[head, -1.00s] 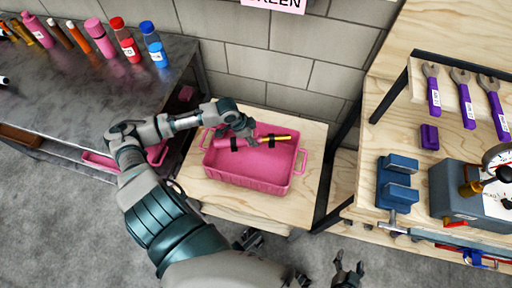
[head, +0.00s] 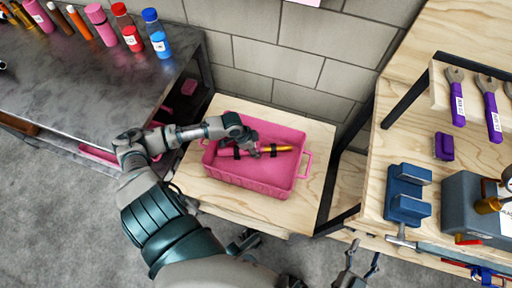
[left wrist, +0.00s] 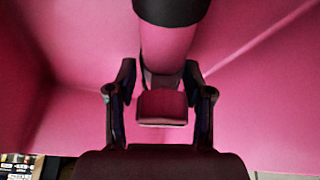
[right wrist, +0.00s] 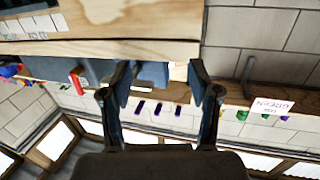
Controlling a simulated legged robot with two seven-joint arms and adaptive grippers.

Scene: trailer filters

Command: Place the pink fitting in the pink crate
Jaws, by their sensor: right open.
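The pink fitting (head: 225,153), a pink rod with black bands and a gold end (head: 282,149), lies across the inside of the pink crate (head: 245,184). The crate stands on a small wooden table. My left gripper (head: 258,151) is down in the crate at the fitting's middle, partly covering it. In the left wrist view the fitting (left wrist: 166,48) runs between and beyond my spread left fingers (left wrist: 160,98); I see no firm contact. My right gripper (head: 360,262) is open and empty at the bottom of the head view, and its fingers (right wrist: 160,85) are apart in the right wrist view.
A dark metal table (head: 85,85) with bottles and tubes is at the left. A wooden bench (head: 375,190) at the right holds a blue vise (head: 408,195), a grey device (head: 470,205) and purple wrenches (head: 456,97). A block wall (head: 285,60) stands behind the crate.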

